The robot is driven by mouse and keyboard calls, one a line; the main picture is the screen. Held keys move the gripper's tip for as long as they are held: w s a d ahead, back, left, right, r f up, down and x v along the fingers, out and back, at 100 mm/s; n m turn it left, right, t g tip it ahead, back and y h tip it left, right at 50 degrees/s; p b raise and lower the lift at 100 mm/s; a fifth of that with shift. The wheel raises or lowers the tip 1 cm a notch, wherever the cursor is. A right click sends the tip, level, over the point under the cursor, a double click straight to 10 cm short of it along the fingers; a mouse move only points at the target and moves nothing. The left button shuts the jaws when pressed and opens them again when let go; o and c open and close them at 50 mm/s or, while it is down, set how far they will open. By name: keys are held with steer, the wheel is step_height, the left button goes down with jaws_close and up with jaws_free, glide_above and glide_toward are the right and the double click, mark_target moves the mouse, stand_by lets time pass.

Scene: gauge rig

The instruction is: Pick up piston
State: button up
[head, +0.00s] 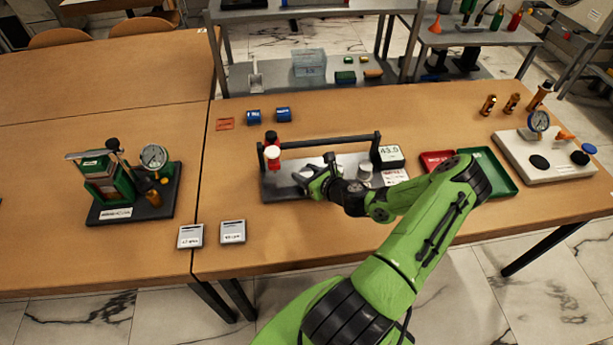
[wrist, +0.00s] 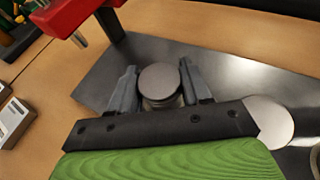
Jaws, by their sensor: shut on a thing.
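The piston (wrist: 161,80) is a short grey metal cylinder, seen from above in the wrist view. My gripper (wrist: 158,90) is shut on it, with one grey finger on each side. In the head view my gripper (head: 308,178) is low over the left part of the grey metal plate (head: 285,191) on the table, and it largely hides the piston there. I cannot tell whether the piston touches the plate. A second metal cylinder (wrist: 270,121) stands on the plate to the right of my gripper; it also shows in the head view (head: 365,171).
A red probe head (wrist: 75,14) with a metal pin hangs over the plate's left end, under a black bar (head: 330,141). A display box (head: 391,155) stands at its right end. Red (head: 433,155) and green (head: 497,182) trays lie beyond. The table front is mostly clear.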

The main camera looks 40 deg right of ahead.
mark_target(307, 172)
steer(key=shift+c, duration=1)
step_height(307, 172, up, 10)
steer(key=p, duration=0.3)
steer(key=shift+r+p, duration=0.1)
steer(key=shift+p, duration=0.2)
